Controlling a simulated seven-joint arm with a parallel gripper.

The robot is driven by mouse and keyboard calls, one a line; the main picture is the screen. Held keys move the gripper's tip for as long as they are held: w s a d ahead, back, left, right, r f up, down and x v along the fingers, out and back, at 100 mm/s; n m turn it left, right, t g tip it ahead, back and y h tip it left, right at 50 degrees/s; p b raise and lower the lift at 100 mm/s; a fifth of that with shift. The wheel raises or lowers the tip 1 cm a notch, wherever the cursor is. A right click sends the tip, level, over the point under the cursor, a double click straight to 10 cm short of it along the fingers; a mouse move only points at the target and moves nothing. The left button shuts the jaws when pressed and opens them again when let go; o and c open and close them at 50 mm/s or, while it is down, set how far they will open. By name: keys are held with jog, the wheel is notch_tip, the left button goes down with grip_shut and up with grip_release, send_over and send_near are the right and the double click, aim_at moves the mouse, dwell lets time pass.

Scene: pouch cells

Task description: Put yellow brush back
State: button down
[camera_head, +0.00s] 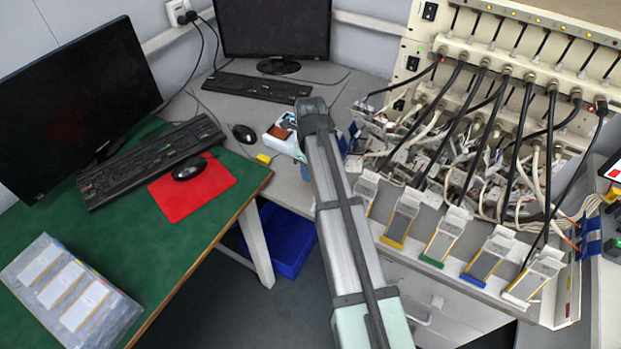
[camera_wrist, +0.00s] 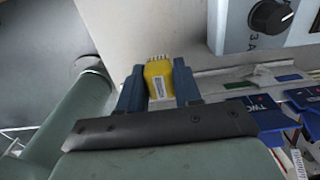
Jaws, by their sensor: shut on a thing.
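In the wrist view, the yellow brush (camera_wrist: 158,70) is between the two blue fingers of my gripper (camera_wrist: 160,82). The fingers are shut on it, one on each side. Its pale bristles point up in the picture, and a white label shows on its yellow body. Its lower end is hidden by the gripper. A light grey surface is behind it. In the head view, my arm hides most of the gripper. A small yellow thing (camera_head: 263,158) shows near the grey desk's edge there; I cannot tell if it is the brush.
A pale device with a black knob (camera_wrist: 270,16) is close at the right of the wrist view, with blue labelled parts (camera_wrist: 262,112) below it. A cabled rack (camera_head: 520,50) and several pouch-cell holders (camera_head: 445,235) are right of my arm. A black mouse (camera_head: 244,133) is left.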

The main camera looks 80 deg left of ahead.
jog(key=shift+f, duration=2.15)
jog(key=shift+f, duration=0.1)
jog(key=c, duration=0.8)
grip_release()
notch_tip(320, 180, up, 12)
jog(key=shift+r, duration=0.1)
